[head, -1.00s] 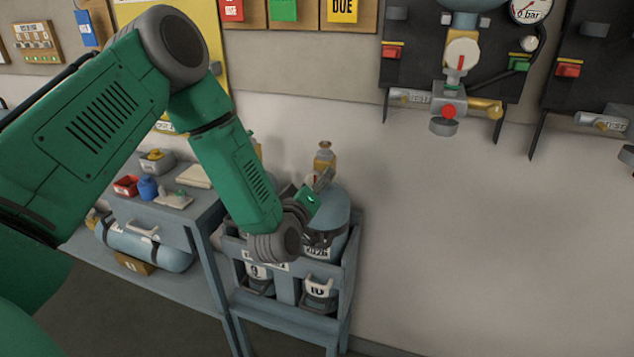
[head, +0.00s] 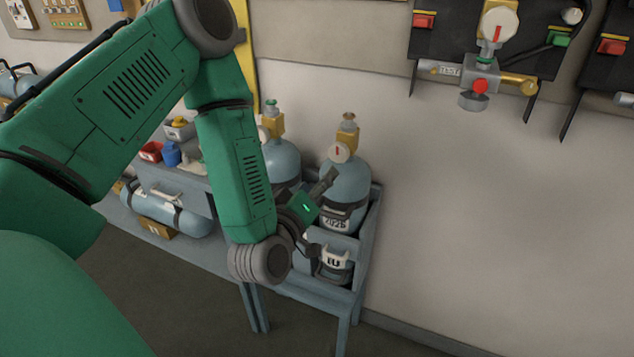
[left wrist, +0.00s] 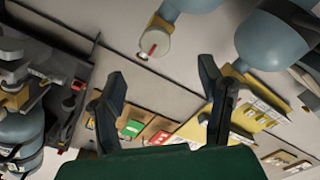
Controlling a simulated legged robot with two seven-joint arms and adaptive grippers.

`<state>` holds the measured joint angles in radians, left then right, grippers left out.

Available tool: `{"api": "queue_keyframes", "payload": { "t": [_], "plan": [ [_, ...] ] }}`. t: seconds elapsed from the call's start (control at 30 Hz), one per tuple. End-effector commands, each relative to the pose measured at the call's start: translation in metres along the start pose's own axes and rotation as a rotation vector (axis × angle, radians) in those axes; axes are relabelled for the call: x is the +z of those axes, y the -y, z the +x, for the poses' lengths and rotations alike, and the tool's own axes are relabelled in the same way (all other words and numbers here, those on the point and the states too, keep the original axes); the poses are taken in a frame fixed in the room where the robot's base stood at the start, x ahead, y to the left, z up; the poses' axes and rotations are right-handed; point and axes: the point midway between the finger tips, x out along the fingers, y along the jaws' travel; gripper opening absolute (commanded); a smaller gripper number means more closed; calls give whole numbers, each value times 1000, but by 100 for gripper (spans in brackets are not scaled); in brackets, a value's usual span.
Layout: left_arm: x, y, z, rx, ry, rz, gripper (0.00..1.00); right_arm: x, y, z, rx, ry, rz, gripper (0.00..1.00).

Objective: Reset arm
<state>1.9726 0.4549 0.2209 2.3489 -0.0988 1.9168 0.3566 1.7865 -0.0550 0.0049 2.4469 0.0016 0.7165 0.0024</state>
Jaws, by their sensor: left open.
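My left gripper (head: 325,212) is open and empty, in front of a rack (head: 369,240) of blue-grey gas cylinders. The right cylinder (head: 352,176), with a brass valve and a white gauge, stands upright just behind it. A second cylinder (head: 284,158) stands to its left, partly hidden by my arm. I cannot tell from the head view how close the fingers are to the right cylinder. In the left wrist view my two dark fingers (left wrist: 160,72) are spread with nothing between them. A cylinder (left wrist: 270,38) shows tilted at the top right there. My right gripper is not in view.
A shelf left of the rack holds small items, including a red tray (head: 150,151) and a blue item (head: 171,155). A cylinder (head: 168,213) lies below. A wall panel (head: 440,52) with valves and a gauge is upper right.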

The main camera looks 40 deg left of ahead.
Motion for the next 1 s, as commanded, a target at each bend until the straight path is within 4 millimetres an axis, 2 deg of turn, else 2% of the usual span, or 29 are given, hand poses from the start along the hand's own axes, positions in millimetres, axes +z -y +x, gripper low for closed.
{"api": "queue_keyframes", "payload": {
  "t": [0.53, 0.63, 0.73, 0.83, 0.9, 0.97, 1.0],
  "plan": [
    [0, 0, -2, 1, -1, 0, 62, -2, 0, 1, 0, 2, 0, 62],
    [7, 2, -4, -5, 28, 15, 62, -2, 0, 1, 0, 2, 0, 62],
    [37, 12, -12, -32, 146, 77, 62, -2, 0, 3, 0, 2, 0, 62],
    [88, 36, -37, -83, 365, 196, 62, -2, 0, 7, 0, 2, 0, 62],
    [126, 59, -66, -126, 556, 303, 62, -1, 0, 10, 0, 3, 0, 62],
    [154, 81, -96, -164, 722, 399, 62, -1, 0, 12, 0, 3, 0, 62],
    [169, 96, -118, -191, 831, 461, 62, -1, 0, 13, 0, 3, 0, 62]
  ]
}}
